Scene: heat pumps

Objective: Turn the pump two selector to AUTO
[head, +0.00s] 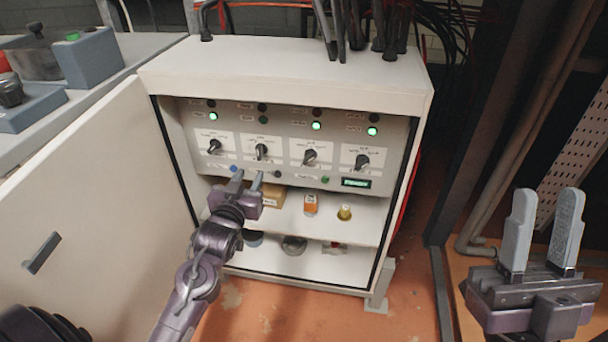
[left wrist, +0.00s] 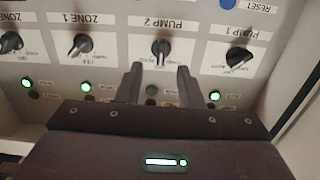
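The pump two selector (head: 261,151) is a black knob on a white plate, second from the left on the cabinet's panel. In the left wrist view, which is upside down, the selector (left wrist: 161,50) sits under the label PUMP 2, its grip roughly upright. I cannot read the position marks, so I cannot tell which it points to. My left gripper (head: 248,175) is open and empty, just below and in front of the selector. In the left wrist view its fingers (left wrist: 160,73) are lined up to either side of the knob. My right gripper (head: 543,192) is open and empty at far right.
The pump one selector (head: 214,146) and two zone selectors (head: 310,157) (head: 362,161) flank it. Lamps for these three glow green; pump two's are dark. The open cabinet door (head: 95,215) is at left. A shelf below holds an orange item (head: 310,204).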

